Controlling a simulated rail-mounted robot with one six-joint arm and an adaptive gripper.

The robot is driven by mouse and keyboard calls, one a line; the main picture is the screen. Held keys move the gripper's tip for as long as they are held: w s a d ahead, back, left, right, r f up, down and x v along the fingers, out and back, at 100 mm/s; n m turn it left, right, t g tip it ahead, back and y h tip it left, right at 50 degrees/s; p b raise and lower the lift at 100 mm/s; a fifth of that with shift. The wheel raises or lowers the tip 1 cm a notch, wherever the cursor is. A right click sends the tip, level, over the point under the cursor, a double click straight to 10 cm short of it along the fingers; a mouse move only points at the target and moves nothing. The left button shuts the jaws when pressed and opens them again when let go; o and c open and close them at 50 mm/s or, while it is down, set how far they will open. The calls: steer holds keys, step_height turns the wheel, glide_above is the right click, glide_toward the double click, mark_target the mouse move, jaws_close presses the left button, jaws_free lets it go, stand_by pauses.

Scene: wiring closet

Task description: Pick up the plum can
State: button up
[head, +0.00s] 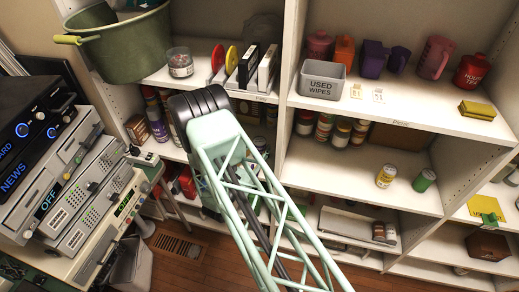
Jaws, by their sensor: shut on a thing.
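I cannot make out a plum can for certain in the head view. Two purple containers, a larger one (372,60) and a smaller one (398,60), stand on the upper right shelf, but their shapes do not read clearly as cans. My mint lattice arm crosses the middle of the view and hides part of the shelves behind it. My gripper's fingertips do not show, so what they hold is hidden.
A grey bin marked USED WIPES (324,82) stands on the upper shelf. A yellow can (386,176) and a green can (424,180) stand on the shelf below, with bare board around them. Stacked devices (75,185) fill the left. A green pot (125,45) stands upper left.

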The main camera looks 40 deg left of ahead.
steer(key=shift+c, duration=0.9)
steer(key=shift+r, duration=0.15)
steer(key=shift+r+p, duration=0.4)
steer(key=shift+r, duration=4.5)
